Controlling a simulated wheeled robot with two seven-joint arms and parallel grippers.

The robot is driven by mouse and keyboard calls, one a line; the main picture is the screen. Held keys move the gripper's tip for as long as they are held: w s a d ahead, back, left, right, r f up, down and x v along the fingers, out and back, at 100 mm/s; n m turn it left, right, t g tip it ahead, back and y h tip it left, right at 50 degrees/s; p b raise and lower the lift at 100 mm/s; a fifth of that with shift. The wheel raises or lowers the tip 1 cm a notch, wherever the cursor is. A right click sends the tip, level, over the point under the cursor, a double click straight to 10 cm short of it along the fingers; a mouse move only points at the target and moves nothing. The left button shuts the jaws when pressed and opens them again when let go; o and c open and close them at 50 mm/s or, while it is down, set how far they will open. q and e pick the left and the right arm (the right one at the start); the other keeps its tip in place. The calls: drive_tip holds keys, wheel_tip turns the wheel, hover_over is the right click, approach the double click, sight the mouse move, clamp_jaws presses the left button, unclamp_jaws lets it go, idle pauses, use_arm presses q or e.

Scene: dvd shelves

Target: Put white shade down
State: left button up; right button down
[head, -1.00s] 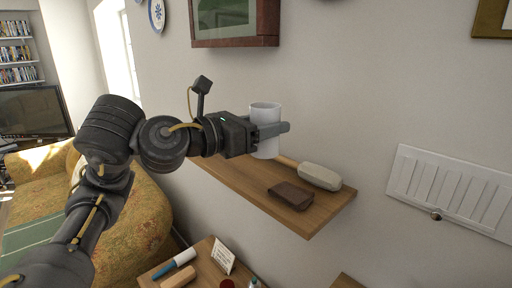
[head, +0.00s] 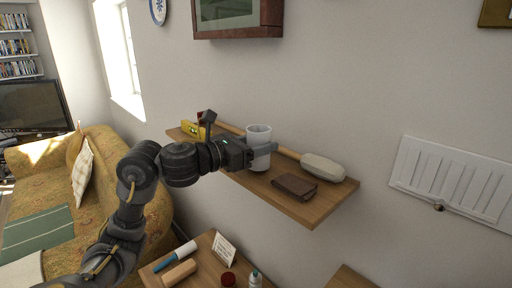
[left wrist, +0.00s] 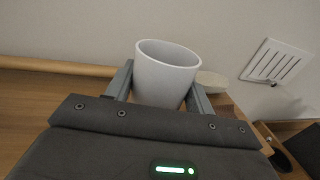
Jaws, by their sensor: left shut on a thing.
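The white shade (head: 259,146) looks like a plain white cup and stands upright, its open rim up. My left gripper (head: 262,149) is shut on it, a finger on each side; the left wrist view shows the same shade (left wrist: 166,75) between the two fingers (left wrist: 160,88). The shade is over the wooden wall shelf (head: 318,209), low, with its bottom at or very near the board. I cannot tell whether it touches. My right gripper is not in view.
On the shelf, a brown wallet (head: 295,186) and a pale case (head: 322,168) lie to the right of the shade. A wooden rod (head: 288,152) runs along the wall behind it. A yellow object (head: 190,128) is at the shelf's left end. A lower table (head: 206,245) holds several small things.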

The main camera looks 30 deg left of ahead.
use_arm(q)
drive_tip(key=shift+f, duration=0.4)
drive_tip(key=shift+w, duration=0.1)
drive_tip(key=shift+s+a+f, duration=0.1)
drive_tip(key=shift+s+a, duration=0.15)
drive_tip(key=shift+a, duration=0.05)
drive_tip(key=shift+f+b, duration=0.1)
drive_tip(key=shift+b, duration=0.2)
drive_tip(key=o, duration=0.8)
drive_tip(key=shift+s, duration=0.1)
drive_tip(key=shift+o, duration=0.9)
drive_tip(key=shift+w+d, duration=0.1)
drive_tip(key=shift+w, duration=0.1)
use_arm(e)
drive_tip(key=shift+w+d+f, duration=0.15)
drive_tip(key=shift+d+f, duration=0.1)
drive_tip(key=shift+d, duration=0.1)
